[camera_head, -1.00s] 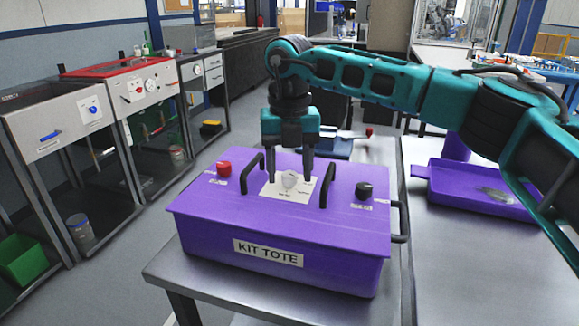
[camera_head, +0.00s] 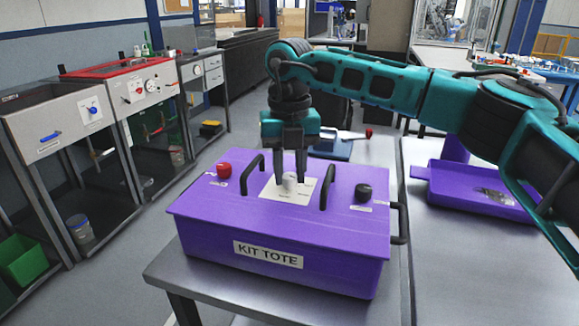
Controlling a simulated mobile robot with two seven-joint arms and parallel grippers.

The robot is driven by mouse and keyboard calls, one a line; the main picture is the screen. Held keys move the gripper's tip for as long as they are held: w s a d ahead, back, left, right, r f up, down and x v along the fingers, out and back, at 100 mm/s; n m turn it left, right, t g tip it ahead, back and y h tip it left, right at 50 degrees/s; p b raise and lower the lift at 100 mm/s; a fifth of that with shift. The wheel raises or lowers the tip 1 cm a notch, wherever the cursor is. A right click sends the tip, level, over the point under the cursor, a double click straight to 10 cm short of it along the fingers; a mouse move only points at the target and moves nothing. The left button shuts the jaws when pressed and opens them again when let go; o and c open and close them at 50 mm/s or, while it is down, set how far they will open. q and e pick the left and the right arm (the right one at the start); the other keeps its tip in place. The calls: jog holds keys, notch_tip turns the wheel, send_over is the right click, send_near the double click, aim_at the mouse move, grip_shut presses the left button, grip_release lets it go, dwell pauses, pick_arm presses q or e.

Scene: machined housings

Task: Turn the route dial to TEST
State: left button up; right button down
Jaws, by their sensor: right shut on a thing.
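The purple kit tote (camera_head: 215,225) stands on a metal table, with a label on its front. A white plate (camera_head: 298,193) with small print lies on its lid between two black handles. A pale round dial (camera_head: 290,180) sits on this plate, partly hidden by the fingers. The print and the dial's pointing direction are too small to read. My right gripper (camera_head: 289,182) points down from above and is shut on the dial, one finger on either side. My left gripper is not in view.
Black handles (camera_head: 252,175) and (camera_head: 328,186) flank the plate closely. A purple tray (camera_head: 470,199) lies on the right table. Cabinets stand at the left.

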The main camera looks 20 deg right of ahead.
jog(key=n+p, duration=0.1)
jog(key=n, duration=0.2)
jog(key=shift+r+p, duration=0.1)
jog(key=shift+p, duration=0.2)
jog(key=n+p, duration=0.1)
jog(key=n, duration=0.1)
jog(key=shift+n, duration=1.3)
jog(key=shift+n+p, duration=0.55)
jog(key=shift+n, duration=0.65)
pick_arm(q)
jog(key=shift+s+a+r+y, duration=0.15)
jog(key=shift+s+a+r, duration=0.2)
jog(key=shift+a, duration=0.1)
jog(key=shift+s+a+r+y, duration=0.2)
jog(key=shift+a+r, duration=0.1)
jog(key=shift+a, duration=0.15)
pick_arm(e)
jog(key=shift+n, duration=0.7)
jog(key=c, duration=0.8)
grip_release()
